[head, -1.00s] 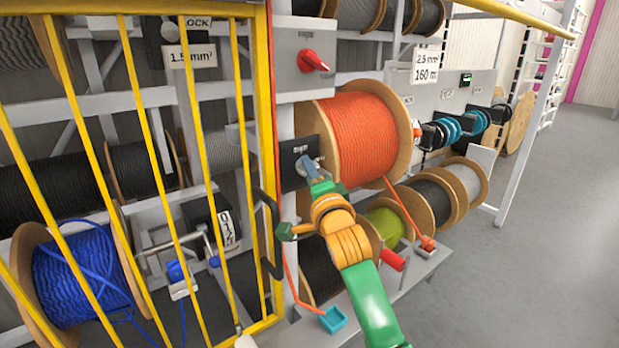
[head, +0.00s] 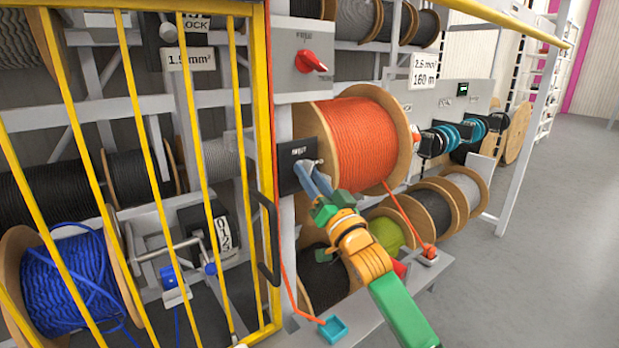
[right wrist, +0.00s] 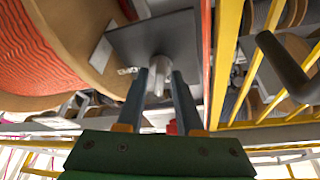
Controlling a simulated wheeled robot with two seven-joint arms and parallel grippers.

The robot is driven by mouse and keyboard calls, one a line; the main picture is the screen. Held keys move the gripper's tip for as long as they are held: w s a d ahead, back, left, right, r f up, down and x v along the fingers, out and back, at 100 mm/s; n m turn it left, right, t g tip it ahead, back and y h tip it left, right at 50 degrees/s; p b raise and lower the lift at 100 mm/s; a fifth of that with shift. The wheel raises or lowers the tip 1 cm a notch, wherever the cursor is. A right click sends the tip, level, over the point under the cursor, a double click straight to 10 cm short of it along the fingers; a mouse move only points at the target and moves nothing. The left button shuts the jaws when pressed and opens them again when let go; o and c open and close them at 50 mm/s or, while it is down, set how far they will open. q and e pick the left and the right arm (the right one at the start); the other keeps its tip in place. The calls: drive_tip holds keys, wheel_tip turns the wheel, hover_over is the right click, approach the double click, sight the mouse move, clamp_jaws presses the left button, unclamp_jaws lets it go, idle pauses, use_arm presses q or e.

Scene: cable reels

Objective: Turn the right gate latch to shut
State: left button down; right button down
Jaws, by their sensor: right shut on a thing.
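The right gate latch is a dark plate (head: 290,168) with a small metal handle, on the post just right of the yellow gate (head: 268,185). The plate (right wrist: 170,38) shows behind the metal handle (right wrist: 160,68) in the right wrist view. My right gripper (head: 311,172) is at the latch, its two blue-grey fingers (right wrist: 160,84) shut on the handle from both sides. The fingers partly hide the handle. The lettering on the plate is too small to read surely. My left gripper is not in view.
A large orange reel (head: 362,140) stands close right of the latch. A red rotary switch (head: 311,62) is above it. A black gate handle (head: 266,238) is to the left. Open floor is at right.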

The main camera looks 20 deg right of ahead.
drive_tip(key=shift+d+r+n+g+y+p, duration=0.1)
drive_tip(key=shift+r+n+g+y+p, duration=0.1)
drive_tip(key=shift+n+y, duration=1)
drive_tip(key=shift+d+r+n+g+y+p, duration=0.15)
drive_tip(key=shift+n+y, duration=0.45)
drive_tip(key=shift+n, duration=1.2)
drive_tip(key=shift+a, duration=0.1)
drive_tip(key=c, duration=0.9)
unclamp_jaws()
drive_tip(key=shift+f, duration=0.1)
drive_tip(key=shift+f, duration=0.15)
